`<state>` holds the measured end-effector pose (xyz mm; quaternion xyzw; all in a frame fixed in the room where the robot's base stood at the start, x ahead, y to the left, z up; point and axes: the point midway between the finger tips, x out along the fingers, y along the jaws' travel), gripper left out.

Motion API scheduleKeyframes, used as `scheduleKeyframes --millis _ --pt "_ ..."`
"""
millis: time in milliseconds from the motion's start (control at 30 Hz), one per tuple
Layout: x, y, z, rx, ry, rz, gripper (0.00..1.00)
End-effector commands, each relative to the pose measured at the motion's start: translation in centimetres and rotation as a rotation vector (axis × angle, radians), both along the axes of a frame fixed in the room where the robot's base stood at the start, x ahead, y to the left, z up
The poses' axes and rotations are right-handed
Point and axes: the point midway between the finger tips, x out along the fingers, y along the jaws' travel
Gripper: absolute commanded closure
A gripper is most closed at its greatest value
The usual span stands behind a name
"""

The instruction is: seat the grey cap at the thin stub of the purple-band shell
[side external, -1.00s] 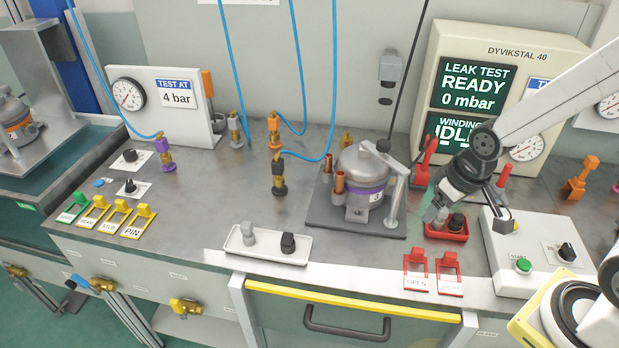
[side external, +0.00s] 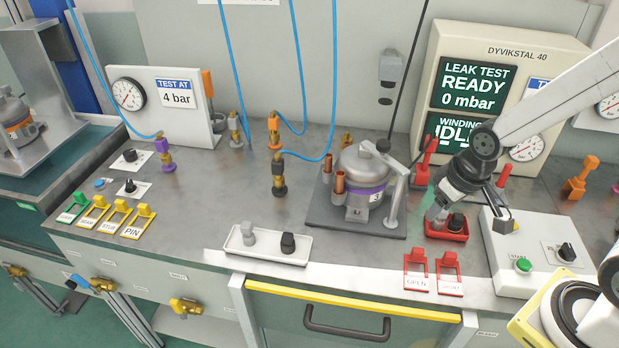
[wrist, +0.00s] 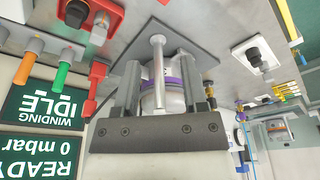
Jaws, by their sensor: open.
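The purple-band shell (side external: 362,178) stands upright on a dark plate, with copper stubs on its left; I cannot tell which is the thin one. A grey cap (side external: 248,235) sits in the white tray. Another grey piece (side external: 436,215) stands in the red tray, beside a black one, partly behind my gripper. In the wrist view, the shell (wrist: 152,95) shows beyond and between my fingers (wrist: 160,72), and the grey piece (wrist: 100,28) is off to the upper left.
The white tray (side external: 268,255) also holds a black cap (side external: 288,243). A pale clamp post (side external: 395,210) stands at the shell's right front. The red tray (side external: 458,237) is beside a white START box (side external: 525,262). Hoses hang behind. The bench left of the shell has free room.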

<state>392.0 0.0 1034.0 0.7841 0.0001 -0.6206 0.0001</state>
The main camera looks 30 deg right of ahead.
Motion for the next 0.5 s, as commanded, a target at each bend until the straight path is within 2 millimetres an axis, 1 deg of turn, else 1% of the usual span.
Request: scheduleKeyframes --millis 167,267,367,500 --pt "1.0 0.5 0.1 0.001 -0.003 0.023 0.45" --pt "2.5 1.1 0.1 0.002 -0.008 0.055 0.45" --pt "4.7 2.3 0.1 0.005 -0.015 0.105 0.45" --pt "8.4 4.6 -0.1 0.010 -0.030 0.196 0.45"
